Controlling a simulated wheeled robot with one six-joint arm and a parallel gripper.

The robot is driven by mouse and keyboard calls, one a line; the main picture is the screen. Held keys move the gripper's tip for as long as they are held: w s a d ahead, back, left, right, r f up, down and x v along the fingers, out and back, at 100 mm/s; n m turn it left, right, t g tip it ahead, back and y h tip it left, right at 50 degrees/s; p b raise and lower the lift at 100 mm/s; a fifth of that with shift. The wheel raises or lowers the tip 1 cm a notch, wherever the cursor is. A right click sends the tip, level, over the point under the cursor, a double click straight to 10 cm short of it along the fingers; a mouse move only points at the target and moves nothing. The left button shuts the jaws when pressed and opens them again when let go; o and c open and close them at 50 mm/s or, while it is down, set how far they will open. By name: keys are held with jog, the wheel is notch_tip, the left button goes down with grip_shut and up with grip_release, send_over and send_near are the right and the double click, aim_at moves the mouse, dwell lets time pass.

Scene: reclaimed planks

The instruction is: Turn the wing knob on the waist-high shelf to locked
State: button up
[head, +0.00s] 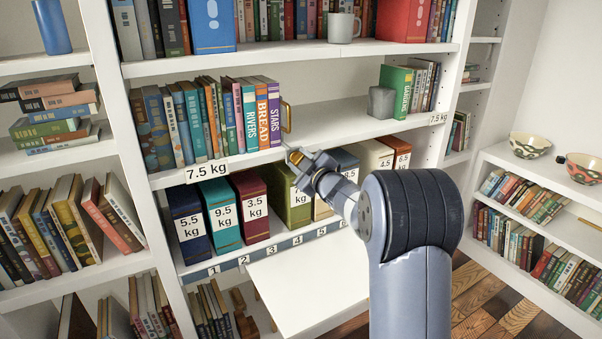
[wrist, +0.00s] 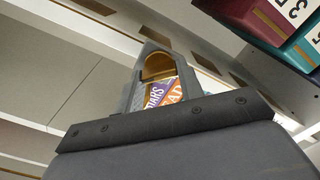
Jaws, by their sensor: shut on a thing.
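The waist-high shelf (head: 330,132) is white and carries a row of books. My gripper (head: 291,152) is at its front edge, just right of and below the purple STARS book (head: 274,112). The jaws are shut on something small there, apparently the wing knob. They hide it, so its shape, angle and any lock marking cannot be read. In the wrist view my gripper (wrist: 152,50) has a gold, arched piece (wrist: 157,66) showing between its fingers, with book spines behind it. A brass loop (head: 287,116) stands beside the STARS book.
Weight-labelled boxes, such as a maroon one (head: 251,207), stand on the shelf below. A grey block (head: 381,102) and green book (head: 396,90) are farther right on the same shelf. The shelf between them and the brass loop is bare. A white panel (head: 315,280) juts out below.

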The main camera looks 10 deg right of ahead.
jog(key=n+b, duration=0.2)
jog(key=n, duration=0.1)
jog(key=n+b, duration=0.1)
jog(key=shift+f+n+b, duration=0.3)
jog(key=shift+b, duration=0.1)
jog(key=shift+a+r+n+b, duration=0.1)
jog(key=shift+n+b, duration=1.35)
jog(key=shift+n, duration=0.75)
jog(key=o, duration=1)
jog(key=v, duration=1)
jog(key=shift+s, duration=0.4)
